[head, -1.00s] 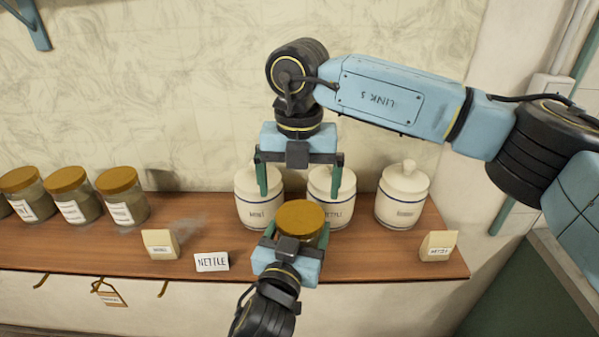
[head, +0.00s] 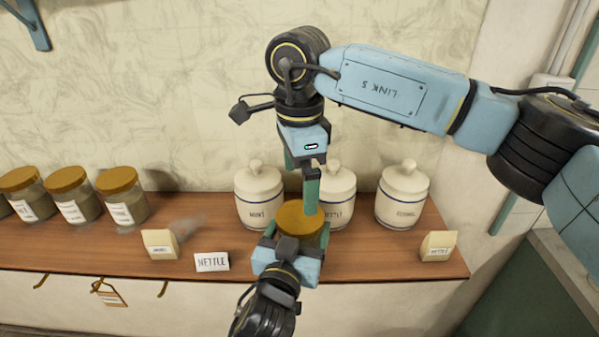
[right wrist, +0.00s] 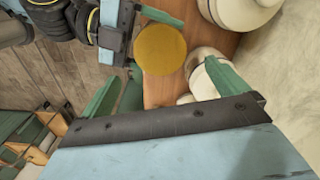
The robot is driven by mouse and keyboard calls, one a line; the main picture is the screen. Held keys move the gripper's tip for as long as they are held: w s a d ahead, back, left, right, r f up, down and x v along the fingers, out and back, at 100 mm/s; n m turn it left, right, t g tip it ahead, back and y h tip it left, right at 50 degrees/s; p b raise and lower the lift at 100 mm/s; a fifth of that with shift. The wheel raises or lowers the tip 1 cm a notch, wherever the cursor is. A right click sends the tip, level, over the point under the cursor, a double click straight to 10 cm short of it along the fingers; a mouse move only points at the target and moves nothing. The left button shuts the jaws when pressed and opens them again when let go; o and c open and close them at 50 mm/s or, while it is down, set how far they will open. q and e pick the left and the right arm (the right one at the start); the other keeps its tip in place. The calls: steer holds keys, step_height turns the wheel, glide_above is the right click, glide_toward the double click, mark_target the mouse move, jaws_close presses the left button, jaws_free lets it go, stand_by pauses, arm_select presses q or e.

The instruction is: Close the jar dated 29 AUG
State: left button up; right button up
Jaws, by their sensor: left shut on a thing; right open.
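A glass jar with a golden-brown lid (head: 301,217) stands near the middle of the shelf. The lid sits on top; I cannot tell how tightly. No date is readable on it. My left gripper (head: 298,240) is shut on the jar's body from the front. My right gripper (head: 303,185) is open and empty, pointing down above the lid, one finger in front of the other. In the right wrist view the round lid (right wrist: 160,50) shows beyond and between the open fingers (right wrist: 163,82), apart from them.
Three white lidded jars (head: 402,196) stand close behind. Several glass jars with similar lids (head: 122,180) are at the left. A NETTLE card (head: 212,262) and small paper packets (head: 160,244) (head: 438,246) stand along the front of the wooden shelf (head: 370,262).

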mark_target(300, 216)
steer(key=n, duration=0.5)
steer(key=shift+r+n, duration=0.25)
steer(key=shift+n, duration=0.15)
steer(key=shift+f, duration=0.1)
steer(key=shift+f, duration=3.95)
steer(key=shift+c, duration=0.2)
